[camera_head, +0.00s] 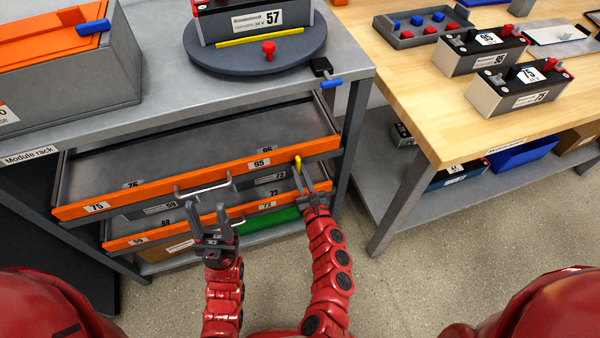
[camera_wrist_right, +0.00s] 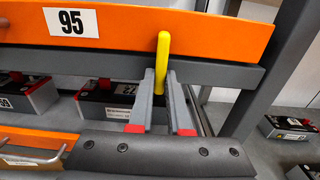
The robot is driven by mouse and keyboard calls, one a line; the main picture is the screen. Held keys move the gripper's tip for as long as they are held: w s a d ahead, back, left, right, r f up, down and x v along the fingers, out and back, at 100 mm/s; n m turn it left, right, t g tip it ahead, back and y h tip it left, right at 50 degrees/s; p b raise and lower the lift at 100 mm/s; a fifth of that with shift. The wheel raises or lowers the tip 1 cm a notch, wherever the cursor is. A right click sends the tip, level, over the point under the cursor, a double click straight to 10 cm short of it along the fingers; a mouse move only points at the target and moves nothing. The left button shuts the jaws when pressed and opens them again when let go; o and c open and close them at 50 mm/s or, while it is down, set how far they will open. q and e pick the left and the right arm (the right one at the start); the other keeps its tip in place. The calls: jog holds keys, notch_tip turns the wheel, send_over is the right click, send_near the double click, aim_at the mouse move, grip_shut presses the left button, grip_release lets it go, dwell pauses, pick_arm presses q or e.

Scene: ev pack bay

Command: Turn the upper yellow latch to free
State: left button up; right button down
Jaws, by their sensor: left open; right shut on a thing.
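The upper yellow latch (camera_head: 298,166) stands upright at the right end of the upper orange drawer front (camera_head: 130,188). In the right wrist view the latch (camera_wrist_right: 162,62) shows as a yellow bar in front of the drawer front (camera_wrist_right: 200,35). My right gripper (camera_head: 311,190) is at the latch, its fingers shut on the latch's lower part; in the wrist view the fingers (camera_wrist_right: 163,90) flank it. My left gripper (camera_head: 206,218) is open and empty, in front of the lower drawer and below the upper drawer's handle (camera_head: 205,191). Any lower latch is not visible.
The lower orange drawer (camera_head: 130,238) sits below, with a green item (camera_head: 265,220) under it at the right. The rack top carries a turntable (camera_head: 255,60) and a grey case (camera_head: 75,85). A wooden bench (camera_head: 440,120) stands at the right, with clear floor before it.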

jog(key=shift+f, duration=0.1)
jog(key=n+b, duration=0.3)
jog(key=n, duration=0.1)
jog(key=shift+f+b, duration=0.1)
jog(key=shift+b, duration=0.25)
jog(key=n+b, duration=0.2)
jog(key=n, duration=0.2)
jog(key=shift+b, duration=0.3)
jog(key=n+b, duration=0.2)
jog(key=n, duration=0.1)
jog(key=shift+n, duration=0.4)
jog(key=n+b, duration=0.1)
jog(key=n, duration=0.2)
jog(key=shift+b, duration=0.3)
jog(key=shift+r+n+b, duration=0.25)
jog(key=shift+n+b, duration=0.2)
jog(key=shift+n, duration=1.05)
jog(key=c, duration=0.9)
grip_release()
